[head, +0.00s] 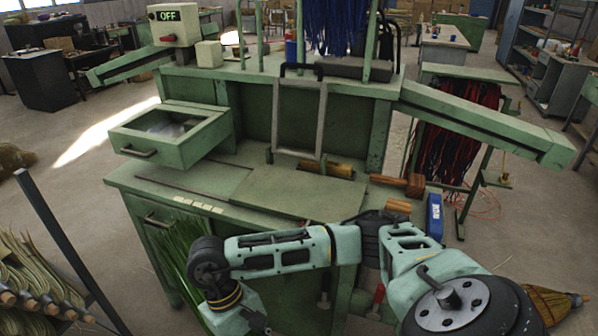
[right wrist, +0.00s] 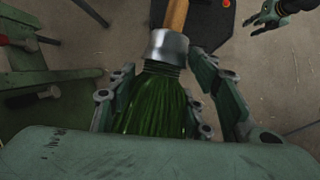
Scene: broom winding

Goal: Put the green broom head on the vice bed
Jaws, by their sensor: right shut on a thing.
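The green broom head (right wrist: 155,108) sits between the fingers of my right gripper (right wrist: 165,75), which is shut on it. Its metal collar and the end of a wooden handle show past the fingers. In the head view its green bristles (head: 180,252) hang in front of the bench's left front, beside my right wrist. The fingers are hidden there. The vice bed (head: 290,192), a flat green slab with wooden pieces at its back, lies behind and above my right arm and looks bare. My left gripper (right wrist: 268,17) shows small in the right wrist view, open and empty.
An open drawer (head: 170,135) juts out at the bench's left. A wooden mallet-like tool (head: 400,183) and a blue box (head: 434,215) lie at the right end. A metal frame (head: 299,118) stands behind the bed. Bundled brooms (head: 40,270) fill the lower left.

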